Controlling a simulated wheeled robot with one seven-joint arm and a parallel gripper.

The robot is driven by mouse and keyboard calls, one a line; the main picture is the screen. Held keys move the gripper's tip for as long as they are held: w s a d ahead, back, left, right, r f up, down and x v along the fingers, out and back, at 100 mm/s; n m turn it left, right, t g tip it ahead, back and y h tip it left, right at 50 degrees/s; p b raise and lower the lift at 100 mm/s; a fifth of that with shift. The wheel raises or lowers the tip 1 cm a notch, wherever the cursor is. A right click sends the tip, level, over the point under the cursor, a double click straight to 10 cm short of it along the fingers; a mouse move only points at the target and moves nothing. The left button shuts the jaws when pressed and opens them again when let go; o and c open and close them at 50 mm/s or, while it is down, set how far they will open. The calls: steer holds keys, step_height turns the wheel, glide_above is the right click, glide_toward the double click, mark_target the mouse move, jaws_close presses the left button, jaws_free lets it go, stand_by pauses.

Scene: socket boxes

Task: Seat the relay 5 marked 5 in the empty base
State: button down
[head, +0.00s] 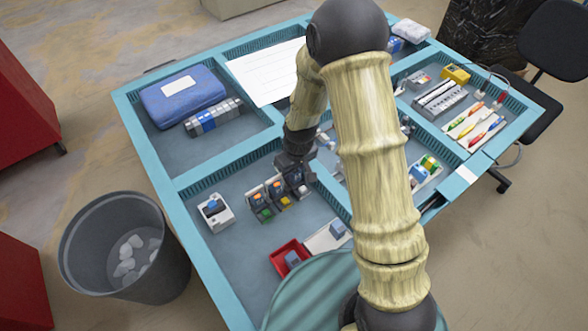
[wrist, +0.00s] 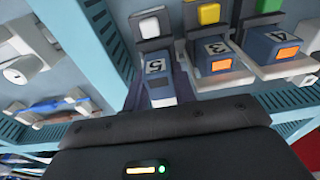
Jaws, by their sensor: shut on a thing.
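The relay marked 5 (wrist: 156,76) is a small blue-grey block in the wrist view, with its mark upside down. My gripper (wrist: 160,92) is shut on it, with dark fingers on both sides. In the head view my gripper (head: 297,172) points down at the right end of the row of bases. Relay 5 is at the base with the white block (wrist: 150,24). I cannot tell whether it is fully down in it. Relays marked 3 (wrist: 218,56) and 4 (wrist: 278,48) sit in the neighbouring bases, with orange windows.
A white unit with a blue top (head: 214,212) stands left of the row. A red tray (head: 275,262) holds a grey-blue block, and a white tray (head: 318,242) holds another. Teal dividers (head: 225,160) bound the compartments. Bare floor shows in the compartment's left front part.

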steer(key=shift+f+b, duration=0.3)
steer(key=shift+f, duration=0.2)
steer(key=c, duration=1.1)
jaws_free()
steer(key=shift+o, duration=0.2)
steer(key=shift+o, duration=0.2)
steer(key=shift+a, duration=0.1)
